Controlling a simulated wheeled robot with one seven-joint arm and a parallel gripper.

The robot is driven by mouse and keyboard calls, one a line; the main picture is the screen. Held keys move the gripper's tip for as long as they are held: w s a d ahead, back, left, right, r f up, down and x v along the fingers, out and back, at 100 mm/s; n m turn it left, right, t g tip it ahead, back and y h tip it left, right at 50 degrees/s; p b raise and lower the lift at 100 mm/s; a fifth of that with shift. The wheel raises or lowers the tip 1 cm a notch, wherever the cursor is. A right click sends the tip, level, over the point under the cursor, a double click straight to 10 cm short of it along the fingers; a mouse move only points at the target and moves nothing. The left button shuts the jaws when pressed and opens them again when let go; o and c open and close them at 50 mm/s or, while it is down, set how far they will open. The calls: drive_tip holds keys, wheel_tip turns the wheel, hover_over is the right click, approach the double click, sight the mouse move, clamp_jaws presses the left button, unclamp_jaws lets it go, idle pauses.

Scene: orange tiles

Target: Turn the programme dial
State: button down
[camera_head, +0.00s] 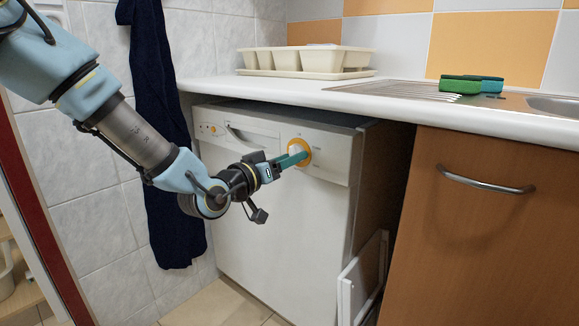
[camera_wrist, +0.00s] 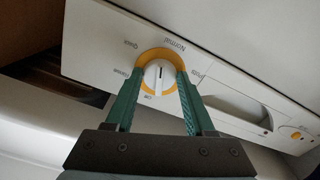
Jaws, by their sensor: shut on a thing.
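The programme dial is a white knob with a yellow ring on the dishwasher's front panel. It shows in the wrist view (camera_wrist: 159,86) and, partly hidden by my fingers, in the head view (camera_head: 304,146). My gripper (camera_head: 296,158) is shut on the knob, with one green finger on each side, as the wrist view (camera_wrist: 160,76) shows. A short dark line marks the knob's face. Labels around the ring include Normal, Quick and Off; which one the line points at I cannot tell for sure.
The white dishwasher (camera_head: 270,215) stands under the counter (camera_head: 400,105). Its panel has a recessed handle (camera_head: 248,138) and a small yellow button (camera_head: 213,129). A dark cloth (camera_head: 165,150) hangs at left. A wooden cabinet (camera_head: 480,240) is at right. A white panel (camera_head: 362,280) leans beside the dishwasher.

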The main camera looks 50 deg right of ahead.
drive_tip(key=shift+f+m+b, duration=0.1)
drive_tip(key=shift+m+b, duration=1.1)
drive_tip(key=shift+m, duration=0.7)
drive_tip(key=shift+w, duration=0.1)
drive_tip(key=shift+c, duration=1.4)
unclamp_jaws()
drive_tip(key=a+p, duration=0.1)
drive_tip(key=a, duration=0.9)
drive_tip(key=shift+w+a, duration=0.3)
drive_tip(key=shift+a, duration=0.1)
